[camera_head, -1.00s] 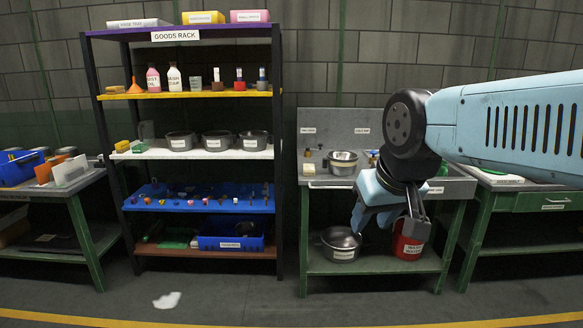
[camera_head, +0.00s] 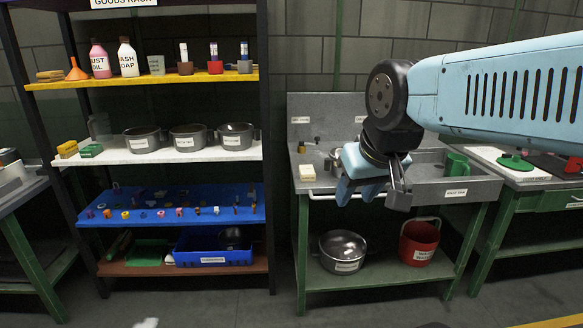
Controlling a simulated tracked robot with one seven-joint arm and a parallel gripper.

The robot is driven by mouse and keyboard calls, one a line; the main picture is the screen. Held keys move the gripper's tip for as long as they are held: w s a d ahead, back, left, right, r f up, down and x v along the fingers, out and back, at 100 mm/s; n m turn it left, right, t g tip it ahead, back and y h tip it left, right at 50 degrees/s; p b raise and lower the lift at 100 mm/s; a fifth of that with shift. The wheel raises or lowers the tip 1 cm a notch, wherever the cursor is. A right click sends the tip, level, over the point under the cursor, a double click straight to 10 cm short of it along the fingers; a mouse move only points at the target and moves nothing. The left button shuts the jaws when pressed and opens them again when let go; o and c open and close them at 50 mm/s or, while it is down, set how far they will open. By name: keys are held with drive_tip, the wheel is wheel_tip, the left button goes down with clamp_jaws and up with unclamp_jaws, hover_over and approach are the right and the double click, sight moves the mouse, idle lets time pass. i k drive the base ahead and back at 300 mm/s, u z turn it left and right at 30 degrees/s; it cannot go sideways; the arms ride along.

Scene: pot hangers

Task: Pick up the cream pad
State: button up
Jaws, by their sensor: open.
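The cream pad (camera_head: 307,173) is a small pale block at the left end of the grey sink bench's top (camera_head: 325,188), near its front edge. My gripper (camera_head: 372,194) is open and empty, with its fingers pointing down in front of the bench. It is to the right of the pad in the picture and apart from it. My gripper and wrist hide part of the sink behind them.
A steel pot (camera_head: 343,250) and a red bucket (camera_head: 419,243) stand on the bench's lower shelf. A green mug (camera_head: 457,164) is at the sink's right. The goods rack (camera_head: 180,157) stands at the left. Floor between rack and bench is open.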

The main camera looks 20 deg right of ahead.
sight(307, 174)
drive_tip(key=u, duration=0.05)
drive_tip(key=i, duration=1.35)
drive_tip(key=z, duration=0.9)
